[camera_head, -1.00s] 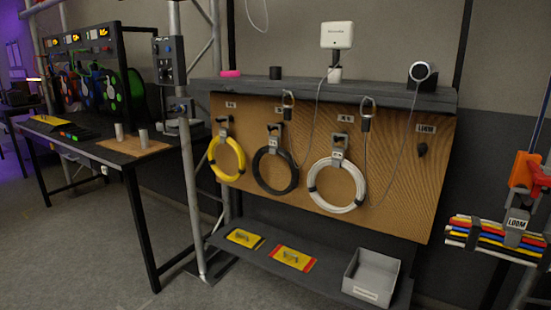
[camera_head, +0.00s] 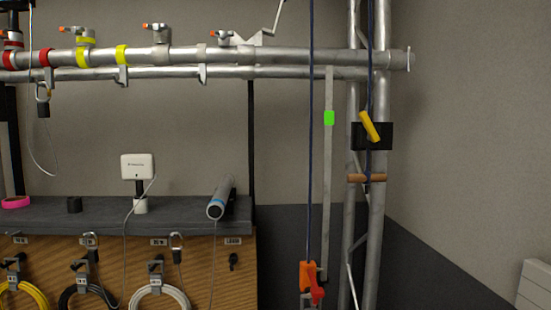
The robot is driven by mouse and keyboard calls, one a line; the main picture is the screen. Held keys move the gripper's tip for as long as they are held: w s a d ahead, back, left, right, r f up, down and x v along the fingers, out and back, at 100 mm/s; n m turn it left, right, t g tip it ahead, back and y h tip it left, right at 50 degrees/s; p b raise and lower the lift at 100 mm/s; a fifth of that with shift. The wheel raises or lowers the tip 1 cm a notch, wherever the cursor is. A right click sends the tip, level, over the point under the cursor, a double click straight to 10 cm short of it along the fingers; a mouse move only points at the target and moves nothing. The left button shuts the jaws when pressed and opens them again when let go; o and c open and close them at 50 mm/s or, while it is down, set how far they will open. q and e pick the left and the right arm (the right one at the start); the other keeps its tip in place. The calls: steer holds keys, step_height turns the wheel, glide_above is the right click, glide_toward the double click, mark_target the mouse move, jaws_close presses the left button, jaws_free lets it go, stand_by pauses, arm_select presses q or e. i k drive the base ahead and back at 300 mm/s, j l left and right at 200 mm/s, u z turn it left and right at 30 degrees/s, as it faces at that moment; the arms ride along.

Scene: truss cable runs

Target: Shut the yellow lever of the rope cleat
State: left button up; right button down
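The yellow lever (camera_head: 370,126) of the rope cleat shows at the right of the head view. It sits on a black plate (camera_head: 386,137) fixed to the upright truss. The lever is tilted, its top end toward the left. A dark blue rope (camera_head: 370,60) comes down from above to the cleat and passes behind the lever. A wooden peg (camera_head: 366,178) lies crosswise just below the plate. Neither of my grippers is in view.
A horizontal truss (camera_head: 240,57) with clamps spans the top. Another blue rope (camera_head: 310,150) hangs left of the cleat down to an orange hook (camera_head: 309,277). A grey shelf (camera_head: 105,218) with a white box (camera_head: 138,167) and a grey cylinder (camera_head: 221,198) stands left.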

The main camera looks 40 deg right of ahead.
mark_target(373, 135)
steer(key=z, duration=1.7)
steer(key=i+l, duration=0.3)
steer(key=i, duration=0.25)
steer(key=i+l, duration=0.3)
steer(key=i, duration=0.2)
